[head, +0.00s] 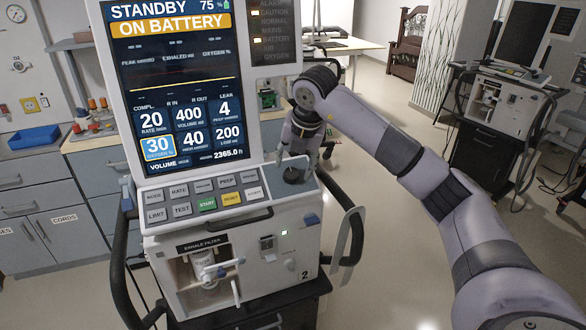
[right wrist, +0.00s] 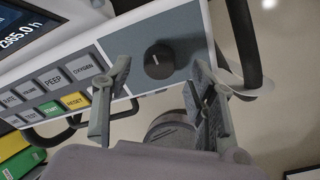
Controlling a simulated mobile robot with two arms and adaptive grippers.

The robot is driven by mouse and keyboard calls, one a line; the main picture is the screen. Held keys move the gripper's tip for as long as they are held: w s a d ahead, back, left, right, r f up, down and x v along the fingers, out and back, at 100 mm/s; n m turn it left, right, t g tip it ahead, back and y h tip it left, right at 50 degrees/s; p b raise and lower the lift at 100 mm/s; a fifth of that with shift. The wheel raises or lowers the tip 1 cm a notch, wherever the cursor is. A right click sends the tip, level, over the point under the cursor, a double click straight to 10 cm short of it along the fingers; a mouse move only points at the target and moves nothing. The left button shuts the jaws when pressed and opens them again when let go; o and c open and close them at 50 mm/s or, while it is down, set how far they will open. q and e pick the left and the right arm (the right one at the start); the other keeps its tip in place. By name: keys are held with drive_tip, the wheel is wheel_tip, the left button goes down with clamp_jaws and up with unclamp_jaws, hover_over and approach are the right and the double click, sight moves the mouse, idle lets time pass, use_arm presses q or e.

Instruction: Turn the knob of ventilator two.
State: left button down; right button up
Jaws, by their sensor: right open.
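Ventilator two (head: 235,225) stands in the middle of the head view, with a "2" on its lower front. Its black round knob (head: 293,175) sits on the blue-grey panel right of the buttons. In the right wrist view the knob (right wrist: 159,61) shows a pale pointer line near upright, tilted slightly left. My right gripper (head: 300,158) is over the knob in the head view. In the right wrist view its two fingers (right wrist: 158,72) are spread, one on each side of the knob, with gaps between. My left gripper is not in view.
The ventilator screen (head: 180,90) rises behind the knob panel. Buttons (head: 205,195) lie left of the knob, and a side handle (head: 350,240) stands right of it. A counter with a blue tray (head: 35,138) is at left. Another ventilator (head: 500,105) stands at right, beyond open floor.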

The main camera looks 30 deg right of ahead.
drive_tip(key=v, duration=0.9)
drive_tip(key=shift+r, duration=0.15)
